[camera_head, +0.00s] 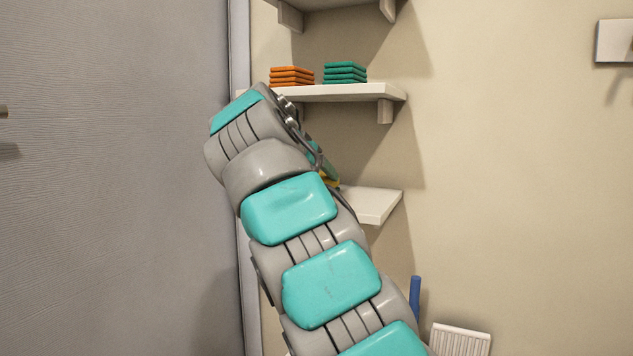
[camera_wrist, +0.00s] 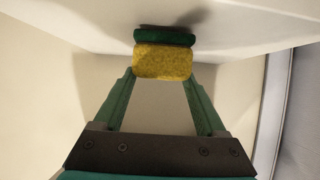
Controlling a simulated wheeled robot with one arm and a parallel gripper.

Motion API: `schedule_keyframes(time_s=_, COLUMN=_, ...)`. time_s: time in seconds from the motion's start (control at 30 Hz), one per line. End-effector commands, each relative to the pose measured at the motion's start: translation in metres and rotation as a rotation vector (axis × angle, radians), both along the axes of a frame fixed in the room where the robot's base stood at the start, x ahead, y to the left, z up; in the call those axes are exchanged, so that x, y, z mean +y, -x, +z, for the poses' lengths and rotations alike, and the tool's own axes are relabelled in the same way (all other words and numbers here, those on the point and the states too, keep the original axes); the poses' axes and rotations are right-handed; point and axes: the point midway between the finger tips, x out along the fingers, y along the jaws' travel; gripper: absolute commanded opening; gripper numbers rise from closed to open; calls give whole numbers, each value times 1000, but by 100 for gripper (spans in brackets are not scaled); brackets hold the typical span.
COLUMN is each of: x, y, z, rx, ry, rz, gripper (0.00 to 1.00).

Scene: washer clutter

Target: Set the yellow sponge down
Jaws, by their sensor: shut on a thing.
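The yellow sponge (camera_wrist: 163,60) is between the two green fingertips of my gripper (camera_wrist: 159,79) in the wrist view, and the gripper is shut on it. A dark green layer lies along its far side; I cannot tell if it is part of the sponge. A white surface with a shadow on it is close beyond the sponge; contact between them is unclear. In the head view a small bit of the yellow sponge (camera_head: 332,182) shows by the lower white shelf (camera_head: 376,205). My arm hides most of the gripper there.
A higher shelf (camera_head: 350,92) holds a stack of orange cloths (camera_head: 292,76) and a stack of green cloths (camera_head: 345,72). A blue upright object (camera_head: 415,297) and a white ribbed item (camera_head: 460,340) are lower right. A grey panel (camera_head: 110,180) stands on the left.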

Motion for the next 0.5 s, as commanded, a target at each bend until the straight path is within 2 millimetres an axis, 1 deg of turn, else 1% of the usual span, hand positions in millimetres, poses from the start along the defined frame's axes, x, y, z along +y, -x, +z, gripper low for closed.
schedule_keyframes(time_s=0.03, x=-1, y=1, z=-4, rx=3, ry=1, rz=-1, gripper=12)
schedule_keyframes(time_s=0.3, x=0, y=0, z=-4, rx=1, ry=0, rz=-1, gripper=12)
schedule_keyframes(time_s=0.43, x=0, y=0, z=-7, rx=0, ry=0, rz=-1, gripper=12)
schedule_keyframes(time_s=0.47, x=0, y=0, z=-6, rx=1, ry=0, rz=-1, gripper=77)
schedule_keyframes(time_s=0.5, x=0, y=0, z=-6, rx=1, ry=0, rz=-1, gripper=81)
